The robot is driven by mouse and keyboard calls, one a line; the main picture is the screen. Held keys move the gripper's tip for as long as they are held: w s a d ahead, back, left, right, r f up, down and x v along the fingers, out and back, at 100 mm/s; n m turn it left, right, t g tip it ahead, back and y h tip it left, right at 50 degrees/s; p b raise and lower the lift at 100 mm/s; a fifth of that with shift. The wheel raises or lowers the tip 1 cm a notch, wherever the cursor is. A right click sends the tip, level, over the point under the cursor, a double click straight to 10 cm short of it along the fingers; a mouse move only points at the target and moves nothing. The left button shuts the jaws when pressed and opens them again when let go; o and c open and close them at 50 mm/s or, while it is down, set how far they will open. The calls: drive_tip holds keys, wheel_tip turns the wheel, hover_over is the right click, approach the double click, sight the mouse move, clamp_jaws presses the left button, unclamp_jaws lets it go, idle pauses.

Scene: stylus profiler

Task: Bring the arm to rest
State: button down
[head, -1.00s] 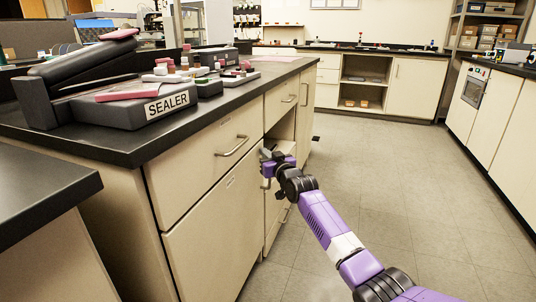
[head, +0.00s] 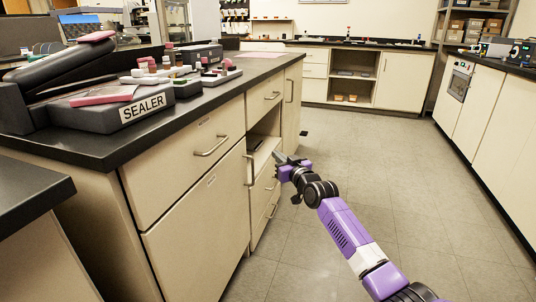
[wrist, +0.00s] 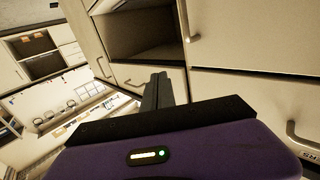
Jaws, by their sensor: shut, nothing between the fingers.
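My gripper (head: 284,162) is at the end of my purple arm, in front of the open shelf niche of the left counter. Its fingers are together with nothing between them. In the wrist view the shut fingers (wrist: 157,92) point toward the cabinet front, below the dark open niche (wrist: 140,35). My arm is stretched forward from the lower right of the head view. I cannot tell from the pictures whether the fingertips touch the cabinet.
The left counter (head: 95,148) carries a sealer (head: 110,108) and a rack of small bottles. Its drawer handle (head: 211,146) and door handle (head: 250,170) stick out near my gripper. The floor (head: 385,165) to the right is clear. Cabinets (head: 508,125) line the right side.

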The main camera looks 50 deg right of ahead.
drive_tip(key=shift+s+d, duration=0.2)
drive_tip(key=shift+s, duration=0.35)
drive_tip(key=shift+s+d, duration=0.2)
drive_tip(key=shift+s, duration=0.35)
wheel_tip(320, 180, up, 5)
drive_tip(key=s+t+h, duration=0.1)
drive_tip(key=s+a+f+m, duration=0.15)
drive_tip(key=s+a, duration=0.25)
drive_tip(key=a, duration=0.6)
drive_tip(key=s+a+f+m+t+h, duration=0.1)
drive_tip(key=s+a+f, duration=0.3)
drive_tip(key=a, duration=0.6)
drive_tip(key=s+a+f+m, duration=0.15)
drive_tip(key=s+a, duration=0.35)
drive_tip(key=a, duration=0.5)
drive_tip(key=s+a+f+n+g+y, duration=0.1)
drive_tip(key=s+a+f+n+y, duration=0.15)
drive_tip(key=s+a, duration=0.55)
drive_tip(key=s+a+f+n+g+y, duration=0.15)
drive_tip(key=s+a+n+y, duration=0.3)
drive_tip(key=s, duration=0.75)
drive_tip(key=s+a+f+n+g+y, duration=0.1)
drive_tip(key=s+a+f+n+y, duration=0.15)
drive_tip(key=s+a, duration=0.6)
wheel_tip(320, 180, up, 32)
drive_tip(key=s+d+p, duration=0.1)
drive_tip(key=d+p, duration=0.1)
drive_tip(key=p, duration=3)
drive_tip(key=shift+s, duration=0.2)
